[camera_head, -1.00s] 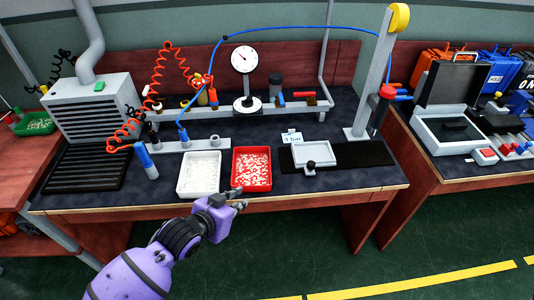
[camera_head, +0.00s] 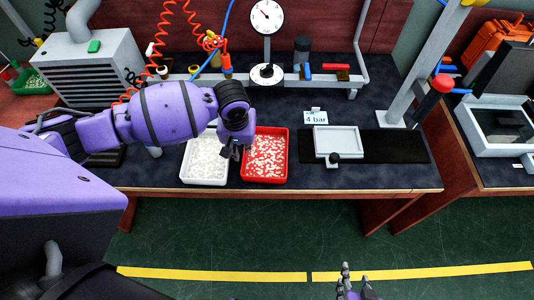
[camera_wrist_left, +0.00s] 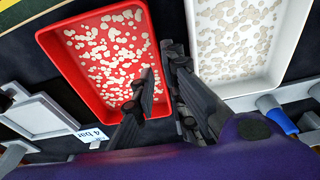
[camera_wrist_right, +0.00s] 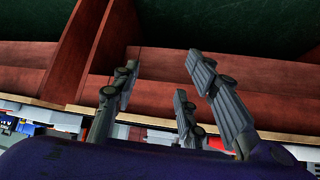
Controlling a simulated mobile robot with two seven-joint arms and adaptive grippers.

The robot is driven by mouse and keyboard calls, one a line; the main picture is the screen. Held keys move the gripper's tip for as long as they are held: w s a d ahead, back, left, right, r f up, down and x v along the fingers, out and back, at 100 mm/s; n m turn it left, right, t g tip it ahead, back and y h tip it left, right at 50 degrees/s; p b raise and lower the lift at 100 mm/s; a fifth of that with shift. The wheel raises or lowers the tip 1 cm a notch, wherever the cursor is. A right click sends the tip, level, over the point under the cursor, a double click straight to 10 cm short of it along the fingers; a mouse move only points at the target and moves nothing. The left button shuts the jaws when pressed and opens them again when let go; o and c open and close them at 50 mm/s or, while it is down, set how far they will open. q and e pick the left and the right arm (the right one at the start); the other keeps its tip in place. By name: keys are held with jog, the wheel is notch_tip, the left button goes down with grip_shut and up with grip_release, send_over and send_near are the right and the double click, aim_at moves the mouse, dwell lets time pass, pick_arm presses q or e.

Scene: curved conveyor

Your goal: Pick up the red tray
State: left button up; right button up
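The red tray (camera_head: 265,156), holding many small pale pieces, lies on the dark bench top beside a white tray. My left gripper (camera_head: 236,150) is down at the left wall of the red tray, where the two trays meet. In the left wrist view its fingers (camera_wrist_left: 161,65) lie on both sides of that red wall, with a narrow gap between them. I cannot tell if they press on it. The red tray (camera_wrist_left: 105,58) looks level. My right gripper (camera_head: 352,272) is low over the floor in front of the bench; its fingers (camera_wrist_right: 162,65) are apart and empty.
The white tray (camera_head: 205,158) with pale pieces stands close at the left. A grey fixture (camera_head: 337,141) on a black mat and a "4 bar" sign (camera_head: 316,116) stand to the right. The gauge (camera_head: 266,17) and rail are behind. Floor before the bench is clear.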

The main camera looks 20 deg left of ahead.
aim_at(266, 154)
pick_arm(q)
jog(key=f, duration=0.1)
jog(key=w+f, duration=0.1)
jog(key=f, duration=0.2)
jog(key=shift+w+a, duration=0.2)
jog(key=shift+w, duration=0.2)
jog(key=shift+f, duration=0.45)
pick_arm(e)
jog(key=shift+w+a+r, duration=0.15)
jog(key=shift+w+r, duration=0.05)
jog(key=shift+w, duration=0.9)
pick_arm(q)
jog(key=shift+w, duration=0.1)
grip_shut()
pick_arm(e)
jog(key=shift+s+f, duration=0.15)
jog(key=shift+s, duration=0.35)
pick_arm(q)
jog(key=shift+r, duration=0.1)
